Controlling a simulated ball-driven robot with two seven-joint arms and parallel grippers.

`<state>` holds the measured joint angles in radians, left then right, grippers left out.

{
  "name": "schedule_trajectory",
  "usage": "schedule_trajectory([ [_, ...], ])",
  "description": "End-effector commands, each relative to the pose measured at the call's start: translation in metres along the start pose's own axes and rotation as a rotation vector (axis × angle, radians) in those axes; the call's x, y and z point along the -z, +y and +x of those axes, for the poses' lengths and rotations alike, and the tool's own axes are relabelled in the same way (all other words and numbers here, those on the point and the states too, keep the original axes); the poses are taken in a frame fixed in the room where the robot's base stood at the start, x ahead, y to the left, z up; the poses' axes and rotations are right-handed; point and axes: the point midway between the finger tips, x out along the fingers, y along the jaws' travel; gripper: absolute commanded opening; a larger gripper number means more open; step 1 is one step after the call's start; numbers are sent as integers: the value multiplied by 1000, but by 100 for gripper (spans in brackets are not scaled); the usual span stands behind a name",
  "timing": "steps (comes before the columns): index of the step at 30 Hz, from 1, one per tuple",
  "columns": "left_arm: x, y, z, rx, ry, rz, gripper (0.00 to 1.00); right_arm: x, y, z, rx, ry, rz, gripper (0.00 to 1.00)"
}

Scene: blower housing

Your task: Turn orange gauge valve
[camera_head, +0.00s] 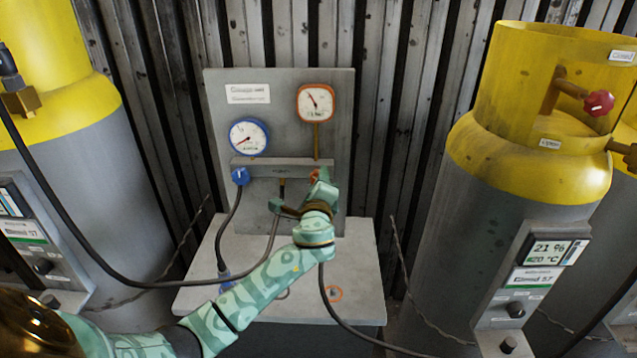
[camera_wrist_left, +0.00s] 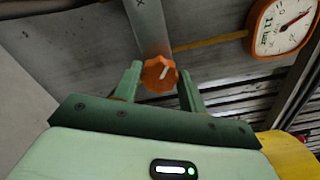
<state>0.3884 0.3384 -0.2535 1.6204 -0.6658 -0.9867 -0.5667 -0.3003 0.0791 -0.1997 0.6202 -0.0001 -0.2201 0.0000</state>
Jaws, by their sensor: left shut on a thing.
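The orange valve knob (camera_wrist_left: 159,74) sits on the manifold bar below the orange gauge (camera_head: 315,103). In the head view only a small part of the knob (camera_head: 314,175) shows behind my left gripper (camera_head: 303,190). In the left wrist view my left gripper (camera_wrist_left: 160,85) has its two fingers on either side of the knob and is shut on it. A white mark on the knob face points up and slightly right. The orange gauge also shows at the upper right of the wrist view (camera_wrist_left: 283,22). My right gripper is not in view.
A blue gauge (camera_head: 249,137) and blue valve knob (camera_head: 240,176) are to the left on the grey panel (camera_head: 275,82). Black hoses hang down to the bench (camera_head: 220,290). Grey and yellow cylinders (camera_head: 530,150) stand on both sides.

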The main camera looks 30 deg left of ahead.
Motion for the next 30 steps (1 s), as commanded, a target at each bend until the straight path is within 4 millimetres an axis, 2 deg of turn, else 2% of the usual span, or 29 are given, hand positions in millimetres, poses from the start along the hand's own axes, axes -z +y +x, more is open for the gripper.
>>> schedule_trajectory([
  [21, 3, 5, 0, -6, 0, -670, 19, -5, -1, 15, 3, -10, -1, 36],
  [30, 3, 5, 0, -6, -1, -874, 19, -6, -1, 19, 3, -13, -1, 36],
])
